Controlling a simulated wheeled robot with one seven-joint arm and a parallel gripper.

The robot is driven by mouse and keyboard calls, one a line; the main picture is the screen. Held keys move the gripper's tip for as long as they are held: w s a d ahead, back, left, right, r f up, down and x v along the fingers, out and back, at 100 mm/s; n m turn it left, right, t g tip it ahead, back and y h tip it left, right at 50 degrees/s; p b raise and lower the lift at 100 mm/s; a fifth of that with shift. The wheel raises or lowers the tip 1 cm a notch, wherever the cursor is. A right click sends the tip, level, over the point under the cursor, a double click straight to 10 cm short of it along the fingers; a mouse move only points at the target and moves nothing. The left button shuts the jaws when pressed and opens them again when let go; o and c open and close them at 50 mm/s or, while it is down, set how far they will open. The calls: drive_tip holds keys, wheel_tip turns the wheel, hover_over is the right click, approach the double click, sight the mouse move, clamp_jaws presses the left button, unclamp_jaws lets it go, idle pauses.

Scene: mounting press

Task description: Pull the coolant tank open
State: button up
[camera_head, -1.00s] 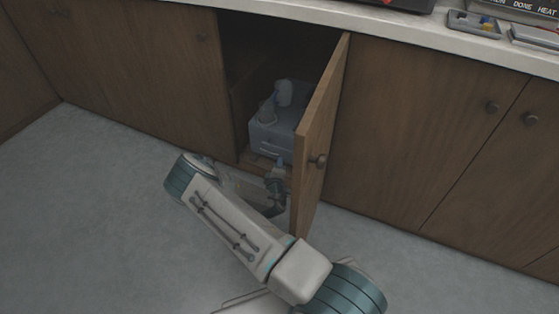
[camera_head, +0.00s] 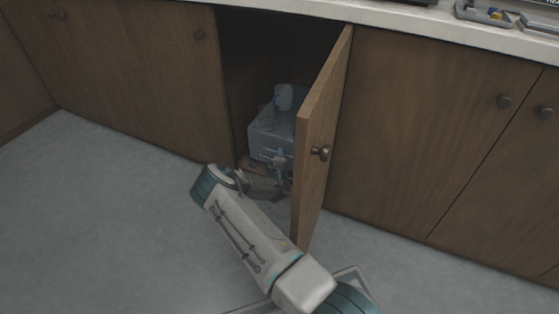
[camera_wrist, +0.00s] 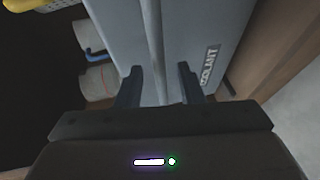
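The coolant tank (camera_head: 262,143) is a blue-grey box inside the open cabinet, with a handle-like bar low on its front in the head view. My gripper (camera_head: 281,168) is just in front of the tank, inside the door. In the wrist view my gripper (camera_wrist: 160,78) has its two dark fingers apart, pointing at the tank (camera_wrist: 195,35), which carries a "COOLANT" label. A long pale ridge or bar runs between the fingers. I cannot tell whether the fingers touch the tank.
The open cabinet door (camera_head: 318,140) stands just right of my forearm. A pale container (camera_head: 284,97) is on or behind the tank. In the wrist view, pale containers (camera_wrist: 97,82) and a yellow item (camera_wrist: 25,5) are at the left. The floor (camera_head: 100,200) at left is clear.

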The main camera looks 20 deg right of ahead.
drive_tip(key=shift+w+d, duration=0.2)
drive_tip(key=shift+w, duration=0.3)
